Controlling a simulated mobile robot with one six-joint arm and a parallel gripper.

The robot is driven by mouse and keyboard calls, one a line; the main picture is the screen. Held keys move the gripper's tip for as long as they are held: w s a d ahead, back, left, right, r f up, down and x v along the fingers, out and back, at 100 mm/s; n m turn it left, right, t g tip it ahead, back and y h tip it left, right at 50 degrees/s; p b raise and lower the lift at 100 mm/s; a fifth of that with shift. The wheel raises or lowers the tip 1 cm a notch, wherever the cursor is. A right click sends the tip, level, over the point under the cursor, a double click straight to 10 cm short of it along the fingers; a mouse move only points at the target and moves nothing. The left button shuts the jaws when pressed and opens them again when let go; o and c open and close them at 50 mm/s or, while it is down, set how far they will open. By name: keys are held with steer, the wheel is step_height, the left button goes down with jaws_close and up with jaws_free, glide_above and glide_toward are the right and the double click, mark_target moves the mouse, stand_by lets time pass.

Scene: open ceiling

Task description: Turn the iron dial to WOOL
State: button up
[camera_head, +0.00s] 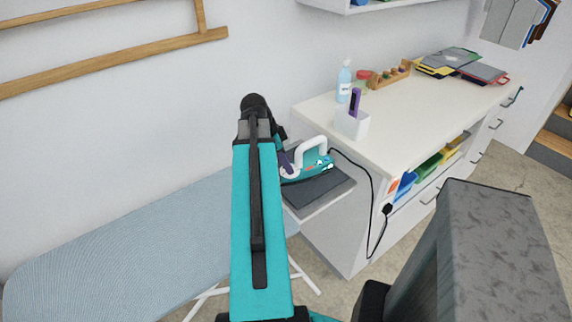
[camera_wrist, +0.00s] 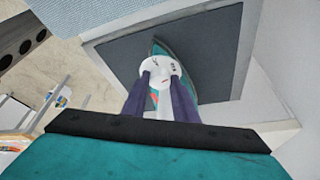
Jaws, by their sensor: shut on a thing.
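The teal iron (camera_head: 322,166) with a white handle rests flat on a dark pad (camera_head: 319,191) at the end of the ironing board. In the wrist view the iron's teal body (camera_wrist: 159,47) shows behind a round white dial (camera_wrist: 161,66). My gripper (camera_wrist: 161,76) has its two purple fingers on either side of the dial, shut on it. Small dark marks show on the dial, too small to read, so I cannot tell its setting. In the head view my arm hides part of the iron and most of my gripper (camera_head: 287,164).
The ironing board (camera_head: 130,245) stretches left. A white counter (camera_head: 420,112) stands right of the iron, holding a white holder (camera_head: 352,123), a spray bottle (camera_head: 344,82) and folders (camera_head: 462,67). A black cord (camera_head: 371,196) hangs from the iron down the counter's side.

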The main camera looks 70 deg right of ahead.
steer(key=shift+d+m+y+b, duration=0.15)
steer(key=shift+m+y, duration=0.15)
steer(key=shift+m, duration=0.45)
steer(key=shift+m+y+b, duration=0.15)
steer(key=shift+m+y, duration=0.15)
steer(key=shift+m, duration=0.45)
steer(key=o, duration=1.1)
steer(key=shift+g, duration=0.3)
steer(key=shift+w+r, duration=0.1)
steer(key=shift+b+v, duration=1.05)
steer(key=shift+v, duration=5.75)
